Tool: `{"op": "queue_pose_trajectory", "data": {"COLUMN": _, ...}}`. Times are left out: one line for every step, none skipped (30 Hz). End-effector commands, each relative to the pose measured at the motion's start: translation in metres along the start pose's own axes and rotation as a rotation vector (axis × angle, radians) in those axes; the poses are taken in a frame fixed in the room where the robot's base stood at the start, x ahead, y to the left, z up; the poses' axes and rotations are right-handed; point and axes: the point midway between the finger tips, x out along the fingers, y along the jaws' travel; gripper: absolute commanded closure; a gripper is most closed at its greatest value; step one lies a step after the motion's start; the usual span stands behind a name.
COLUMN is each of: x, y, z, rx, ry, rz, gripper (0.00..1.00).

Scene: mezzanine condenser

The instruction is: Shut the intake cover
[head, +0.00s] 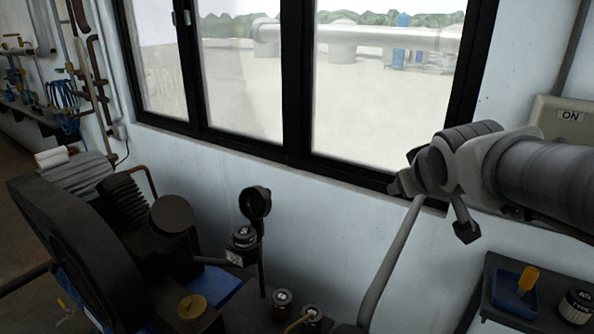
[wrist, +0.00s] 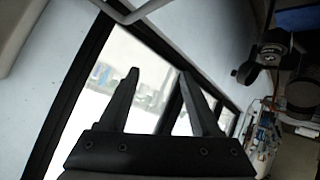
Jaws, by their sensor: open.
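The intake cover (head: 256,203) looks like a round black cap, standing tilted up on a thin dark post just left of the middle in the head view. Its dark hollow side shows. A short round fitting with a pale top, probably the intake (head: 243,237), sits just below it. My gripper (head: 398,186) is up at the right by the window sill, well apart from the cover. In the wrist view my gripper (wrist: 158,76) has its two fingers spread with nothing between them. Dark parts at the right edge there may include the cover, but I cannot tell.
A dark machine with a large wheel (head: 85,250) fills the lower left. A pale slanted pipe (head: 390,262) rises between the cover and my gripper. A dark shelf (head: 490,300) with a blue tray (head: 508,292) is lower right. Window and wall stand behind.

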Motion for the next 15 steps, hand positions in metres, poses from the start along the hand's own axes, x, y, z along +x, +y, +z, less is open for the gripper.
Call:
{"op": "queue_pose_trajectory", "data": {"x": 0.020, "y": 0.001, "z": -0.009, "rx": -0.039, "ry": 0.038, "rz": 0.011, "gripper": 0.35}}
{"op": "queue_pose_trajectory", "data": {"x": 0.028, "y": 0.003, "z": -0.017, "rx": -0.062, "ry": 0.065, "rz": 0.018, "gripper": 0.35}}
{"op": "queue_pose_trajectory", "data": {"x": 0.039, "y": 0.005, "z": -0.027, "rx": -0.094, "ry": 0.100, "rz": 0.026, "gripper": 0.35}}
{"op": "queue_pose_trajectory", "data": {"x": 0.048, "y": 0.006, "z": -0.034, "rx": -0.118, "ry": 0.127, "rz": 0.032, "gripper": 0.35}}
{"op": "queue_pose_trajectory", "data": {"x": 0.056, "y": 0.006, "z": -0.041, "rx": -0.143, "ry": 0.153, "rz": 0.037, "gripper": 0.35}}
{"op": "queue_pose_trajectory", "data": {"x": 0.067, "y": 0.006, "z": -0.051, "rx": -0.178, "ry": 0.189, "rz": 0.043, "gripper": 0.35}}
{"op": "queue_pose_trajectory", "data": {"x": 0.075, "y": 0.006, "z": -0.058, "rx": -0.203, "ry": 0.217, "rz": 0.048, "gripper": 0.35}}
{"op": "queue_pose_trajectory", "data": {"x": 0.083, "y": 0.005, "z": -0.065, "rx": -0.228, "ry": 0.243, "rz": 0.051, "gripper": 0.35}}
{"op": "queue_pose_trajectory", "data": {"x": 0.094, "y": 0.003, "z": -0.073, "rx": -0.263, "ry": 0.280, "rz": 0.054, "gripper": 0.35}}
{"op": "queue_pose_trajectory", "data": {"x": 0.102, "y": 0.001, "z": -0.080, "rx": -0.290, "ry": 0.307, "rz": 0.056, "gripper": 0.35}}
{"op": "queue_pose_trajectory", "data": {"x": 0.110, "y": -0.001, "z": -0.086, "rx": -0.317, "ry": 0.333, "rz": 0.057, "gripper": 0.35}}
{"op": "queue_pose_trajectory", "data": {"x": 0.120, "y": -0.005, "z": -0.093, "rx": -0.352, "ry": 0.370, "rz": 0.057, "gripper": 0.35}}
{"op": "queue_pose_trajectory", "data": {"x": 0.129, "y": -0.008, "z": -0.098, "rx": -0.378, "ry": 0.396, "rz": 0.057, "gripper": 0.35}}
{"op": "queue_pose_trajectory", "data": {"x": 0.136, "y": -0.011, "z": -0.103, "rx": -0.405, "ry": 0.424, "rz": 0.056, "gripper": 0.35}}
{"op": "queue_pose_trajectory", "data": {"x": 0.147, "y": -0.016, "z": -0.109, "rx": -0.442, "ry": 0.459, "rz": 0.054, "gripper": 0.35}}
